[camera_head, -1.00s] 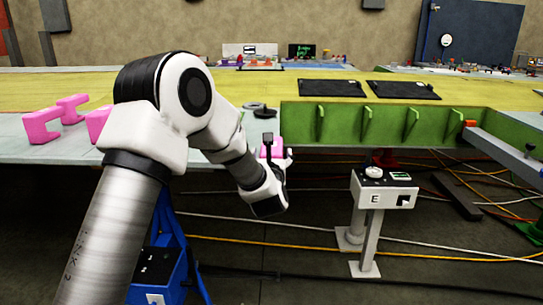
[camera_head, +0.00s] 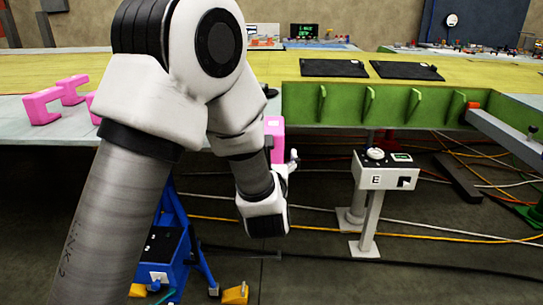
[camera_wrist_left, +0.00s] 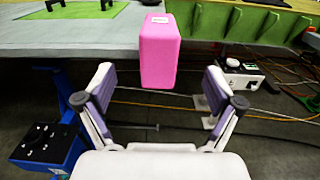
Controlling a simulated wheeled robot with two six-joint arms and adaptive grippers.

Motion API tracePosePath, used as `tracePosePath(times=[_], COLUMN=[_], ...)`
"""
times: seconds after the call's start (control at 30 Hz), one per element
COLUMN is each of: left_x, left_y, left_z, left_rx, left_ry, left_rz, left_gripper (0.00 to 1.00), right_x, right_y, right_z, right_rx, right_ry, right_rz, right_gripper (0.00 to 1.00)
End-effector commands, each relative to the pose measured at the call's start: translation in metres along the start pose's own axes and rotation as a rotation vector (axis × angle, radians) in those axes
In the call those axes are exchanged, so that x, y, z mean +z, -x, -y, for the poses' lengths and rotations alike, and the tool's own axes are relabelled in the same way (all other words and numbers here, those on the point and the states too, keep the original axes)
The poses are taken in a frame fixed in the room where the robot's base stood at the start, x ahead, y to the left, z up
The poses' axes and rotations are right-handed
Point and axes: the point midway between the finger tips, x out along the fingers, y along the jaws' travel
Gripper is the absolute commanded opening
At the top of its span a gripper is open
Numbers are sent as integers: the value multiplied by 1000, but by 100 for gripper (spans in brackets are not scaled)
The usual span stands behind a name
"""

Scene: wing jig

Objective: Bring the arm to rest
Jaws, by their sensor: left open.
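My left arm comes in from the left and bends down in front of the table edge. My left gripper (camera_head: 288,160) is mostly hidden behind its own wrist in the head view; one finger shows. In the left wrist view the gripper (camera_wrist_left: 158,76) is open, with its fingers wide apart and nothing held. A pink block (camera_wrist_left: 160,48) stands ahead of the fingers at the table edge, apart from them. It also shows in the head view (camera_head: 275,128), partly hidden by my arm. My right gripper is not in view.
Pink C-shaped pieces (camera_head: 42,106) lie on the table at left. A green ribbed beam (camera_head: 390,104) runs along the table edge. A grey pedestal box (camera_head: 385,172) stands right of my gripper. A blue stand (camera_head: 170,255) is below my arm. Cables cross the floor.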

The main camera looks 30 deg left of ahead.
Motion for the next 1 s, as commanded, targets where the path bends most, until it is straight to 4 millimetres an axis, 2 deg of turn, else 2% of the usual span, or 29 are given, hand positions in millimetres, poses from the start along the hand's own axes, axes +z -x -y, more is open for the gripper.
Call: tracePosePath(times=[0.47,0.57,0.67,0.77,0.8,0.87,0.9,0.97,1.0], left_x=[-1,-20,-74,-155,-189,-238,-269,-311,-337], left_y=[0,0,5,26,39,65,84,119,144], left_z=[0,0,-3,-10,-13,-18,-23,-31,-38], left_rx=[0,0,0,-28,-55,-125,-191,-326,-445], left_ry=[-1,-22,-80,-174,-229,-382,-511,-738,-907], left_rz=[-2,-36,-131,-287,-364,-485,-564,-676,-740], left_gripper=[92,92,92,92,92,92,92,92,92], right_x=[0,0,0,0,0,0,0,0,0], right_y=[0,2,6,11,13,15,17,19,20], right_z=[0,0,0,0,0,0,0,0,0], right_rx=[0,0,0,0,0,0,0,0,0], right_ry=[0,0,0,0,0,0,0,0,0], right_rz=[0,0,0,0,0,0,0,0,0], right_gripper=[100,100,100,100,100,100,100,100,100])
